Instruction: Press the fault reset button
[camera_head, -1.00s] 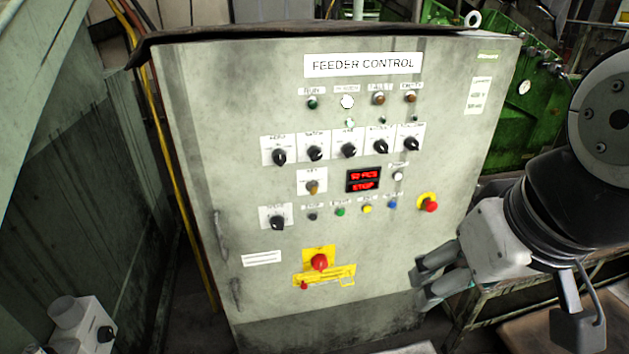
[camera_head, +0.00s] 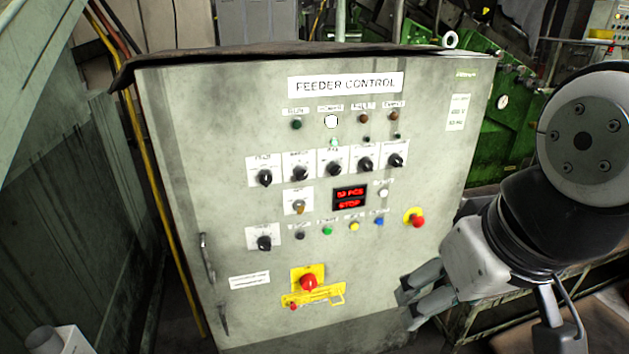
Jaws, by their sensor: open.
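The grey feeder control cabinet (camera_head: 230,180) faces me in the head view. A row of small buttons sits below its red display (camera_head: 349,198): black (camera_head: 299,235), green (camera_head: 327,230), yellow (camera_head: 354,226) and blue (camera_head: 379,222). Their labels are too blurred to read, so I cannot tell for sure which one is the fault reset. A white button (camera_head: 383,193) sits right of the display. My gripper (camera_head: 409,304) is open and empty, at the cabinet's lower right, below and right of the button row. I cannot tell whether its fingertips touch the cabinet.
A red emergency stop on a yellow plate (camera_head: 415,218) lies between the blue button and my arm. Several black selector knobs (camera_head: 333,168) stand above the display. Green machinery (camera_head: 507,130) is behind, right.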

